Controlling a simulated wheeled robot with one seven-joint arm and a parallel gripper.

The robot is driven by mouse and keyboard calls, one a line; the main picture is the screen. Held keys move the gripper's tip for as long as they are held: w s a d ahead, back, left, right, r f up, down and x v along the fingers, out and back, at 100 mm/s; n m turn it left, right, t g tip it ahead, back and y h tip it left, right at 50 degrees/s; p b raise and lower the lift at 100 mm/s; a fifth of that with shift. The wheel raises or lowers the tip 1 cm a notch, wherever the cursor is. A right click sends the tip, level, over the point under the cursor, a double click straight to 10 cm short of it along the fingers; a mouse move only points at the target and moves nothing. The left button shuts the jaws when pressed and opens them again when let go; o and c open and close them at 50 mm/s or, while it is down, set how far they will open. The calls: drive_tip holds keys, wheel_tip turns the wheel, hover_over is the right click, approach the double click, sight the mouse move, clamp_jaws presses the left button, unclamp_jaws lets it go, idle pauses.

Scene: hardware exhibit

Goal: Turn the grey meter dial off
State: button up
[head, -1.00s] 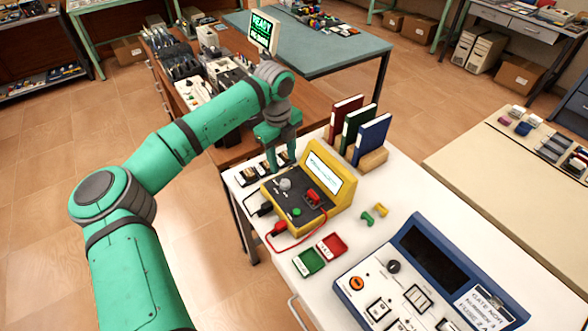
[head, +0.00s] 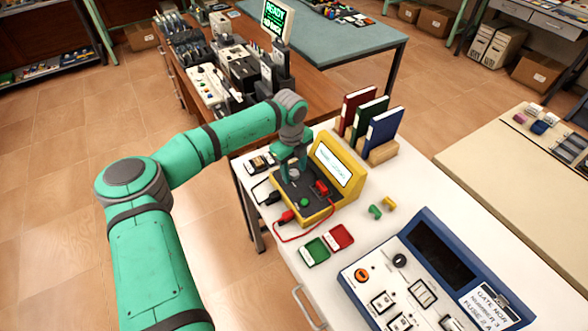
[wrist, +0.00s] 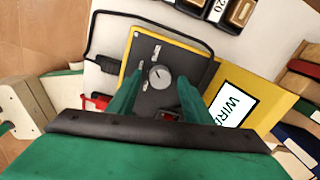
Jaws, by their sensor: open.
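The yellow meter (head: 322,202) with a dark face panel stands on the white table. Its grey dial (wrist: 159,76) shows in the wrist view as a round knob with a pointer mark and small white labels around it. My gripper (wrist: 158,90) is open and points down over the panel, with one green finger on each side of the dial. I cannot tell whether the fingers touch it. The meter's lit screen (head: 333,165) faces up; its text is partly readable in the wrist view.
Red, green and blue binders (head: 383,130) stand behind the meter. Green and red trays (head: 315,251) and a blue console (head: 430,275) are in front.

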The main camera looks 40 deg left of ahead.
drive_tip(key=shift+c, duration=0.4)
drive_tip(key=c, duration=1)
